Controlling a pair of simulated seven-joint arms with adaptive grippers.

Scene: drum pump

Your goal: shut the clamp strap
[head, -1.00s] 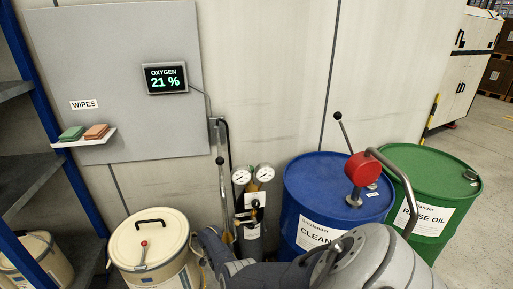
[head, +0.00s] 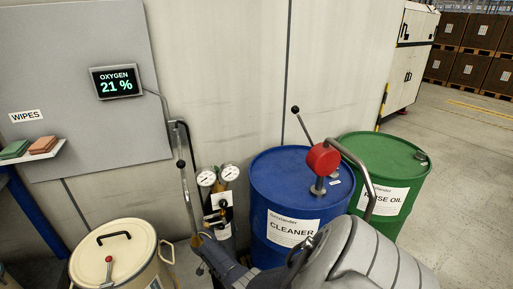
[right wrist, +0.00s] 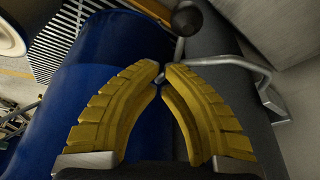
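The gas cylinder (head: 222,228) stands left of the blue drum (head: 284,187) in the head view, with two round gauges on top. Dark fittings cross its front; I cannot make out the clamp strap or its state for certain. My grey arm fills the bottom centre and reaches left toward the cylinder's foot. My left gripper is not visible.
A cream drum (head: 120,260) with a black handle and red-knobbed lever stands at lower left. A red-headed pump (head: 323,159) with a bent pipe tops the blue drum. A green drum (head: 385,155) stands behind it. Open floor lies at right.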

